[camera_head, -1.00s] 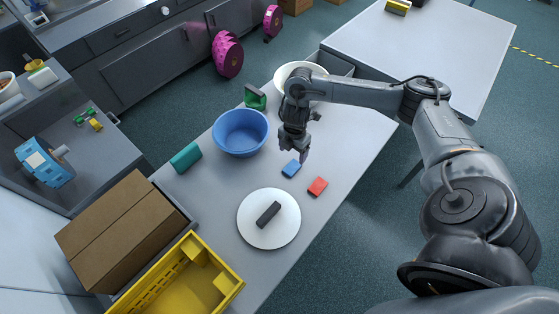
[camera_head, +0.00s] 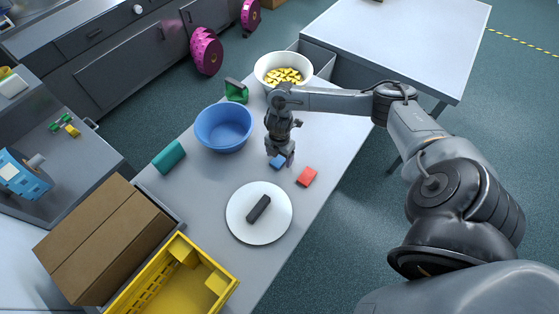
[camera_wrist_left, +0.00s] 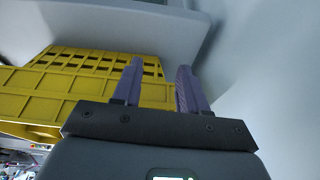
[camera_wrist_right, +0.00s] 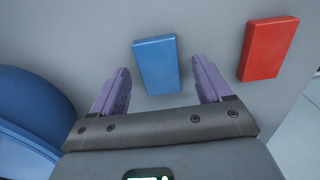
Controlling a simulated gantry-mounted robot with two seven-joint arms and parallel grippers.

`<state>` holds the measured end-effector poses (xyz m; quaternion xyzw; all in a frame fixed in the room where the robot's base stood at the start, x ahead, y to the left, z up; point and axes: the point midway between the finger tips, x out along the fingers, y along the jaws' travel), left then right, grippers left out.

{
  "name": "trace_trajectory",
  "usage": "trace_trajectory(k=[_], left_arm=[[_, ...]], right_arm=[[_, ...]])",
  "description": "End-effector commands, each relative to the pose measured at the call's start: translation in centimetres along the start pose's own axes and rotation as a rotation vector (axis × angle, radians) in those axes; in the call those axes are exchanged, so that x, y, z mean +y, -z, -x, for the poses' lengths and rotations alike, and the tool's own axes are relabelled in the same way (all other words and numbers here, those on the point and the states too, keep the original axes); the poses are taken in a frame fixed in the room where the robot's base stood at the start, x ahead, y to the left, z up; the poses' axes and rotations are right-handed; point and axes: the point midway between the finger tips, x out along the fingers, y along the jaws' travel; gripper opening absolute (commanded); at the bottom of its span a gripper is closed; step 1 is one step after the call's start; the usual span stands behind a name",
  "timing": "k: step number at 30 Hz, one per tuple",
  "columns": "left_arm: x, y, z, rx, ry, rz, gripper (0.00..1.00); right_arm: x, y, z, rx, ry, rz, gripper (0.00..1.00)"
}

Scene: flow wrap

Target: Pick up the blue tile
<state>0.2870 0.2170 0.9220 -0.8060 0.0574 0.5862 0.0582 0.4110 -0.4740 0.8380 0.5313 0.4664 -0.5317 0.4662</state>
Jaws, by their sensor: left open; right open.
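The blue tile (camera_head: 277,162) lies flat on the grey table, partly hidden by my right gripper in the head view.
A red tile (camera_head: 306,177) lies right of the blue one. A blue bowl (camera_head: 223,128) stands to the left. A white plate (camera_head: 240,221) holds a dark bar (camera_head: 259,208). A white bowl (camera_head: 262,68) of yellow pieces, a teal block (camera_head: 168,157) and a yellow crate (camera_head: 225,283) stand around.

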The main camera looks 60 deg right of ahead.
Motion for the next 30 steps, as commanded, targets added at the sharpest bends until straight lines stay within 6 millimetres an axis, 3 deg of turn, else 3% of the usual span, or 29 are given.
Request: trace_trajectory(k=[10,21,30], left_arm=[[-0.19,-0.05,-0.09,-0.001,0.006,-0.008,0.43],[-0.33,-0.08,-0.10,-0.001,0.011,-0.013,0.43],[-0.20,-0.04,-0.07,-0.001,0.006,-0.007,0.43]], right_arm=[[-0.01,0.00,-0.56,-0.001,0.000,0.001,0.76],[0.01,-0.01,-0.52,-0.001,-0.001,0.000,0.19],[0.03,-0.01,-0.39,-0.001,-0.001,0.000,0.18]])
